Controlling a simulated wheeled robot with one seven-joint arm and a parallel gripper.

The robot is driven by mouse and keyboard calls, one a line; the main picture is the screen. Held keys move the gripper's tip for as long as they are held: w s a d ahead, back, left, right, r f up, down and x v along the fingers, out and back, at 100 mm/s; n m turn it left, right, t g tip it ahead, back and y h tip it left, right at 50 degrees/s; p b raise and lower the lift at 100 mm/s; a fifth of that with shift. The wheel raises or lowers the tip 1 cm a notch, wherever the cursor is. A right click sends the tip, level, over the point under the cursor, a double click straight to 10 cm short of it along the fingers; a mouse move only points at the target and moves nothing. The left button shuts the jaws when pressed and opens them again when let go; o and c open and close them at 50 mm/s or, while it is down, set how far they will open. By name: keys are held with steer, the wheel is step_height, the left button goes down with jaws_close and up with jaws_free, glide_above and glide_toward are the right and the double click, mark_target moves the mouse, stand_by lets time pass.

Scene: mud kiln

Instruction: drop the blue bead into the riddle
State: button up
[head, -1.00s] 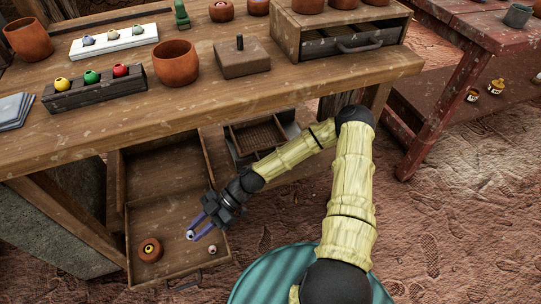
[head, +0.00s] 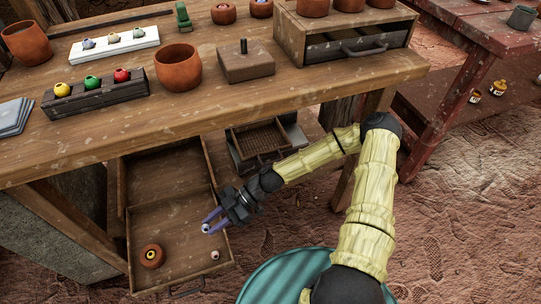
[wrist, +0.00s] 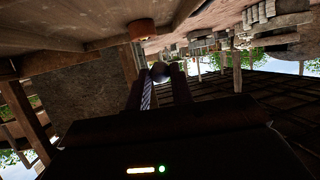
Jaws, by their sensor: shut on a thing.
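My gripper (head: 209,222), with purple-blue fingers, is shut on a small pale bead (head: 206,229) over the open lower drawer. The bead looks whitish with a bluish tint; its exact colour is hard to tell. In the wrist view the bead (wrist: 161,72) sits dark between the fingertips. A mesh-bottomed tray (head: 278,149), which looks like the riddle, is under the bench, up and to the right of my gripper. My gripper is apart from it.
The bench top (head: 120,133) overhangs the drawer and tray. A bench leg (head: 362,150) stands right of the tray, behind my arm.

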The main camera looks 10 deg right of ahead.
stand_by(0.3)
steer(key=w+d+r+m+t+h, duration=0.1)
steer(key=w+d+m+t, duration=0.3)
steer(key=w, duration=0.4)
steer(key=w+d+r+m+t+h+p, duration=0.1)
steer(key=w+d+m+t, duration=0.3)
steer(key=w, duration=0.5)
steer(key=w+d+r+m+t+h, duration=0.1)
steer(key=w+d+r+m+t, duration=0.1)
steer(key=w+d+m+t, duration=0.3)
steer(key=shift+w+d+t+h+p, duration=0.1)
steer(key=shift+w+t+h+p, duration=0.2)
steer(key=shift+w, duration=0.65)
steer(key=shift+w+d+t+p, duration=0.1)
steer(key=shift+w+t, duration=0.3)
steer(key=shift+w, duration=0.55)
steer(key=w+d+r+m+t+h, duration=0.3)
steer(key=w+d+r+m+h, duration=0.15)
steer(key=w+d, duration=0.35)
step_height(320, 180, down, 6)
steer(key=s+d+b, duration=0.1)
steer(key=b, duration=0.3)
steer(key=shift+s+d+f, duration=0.2)
steer(key=shift+m, duration=0.25)
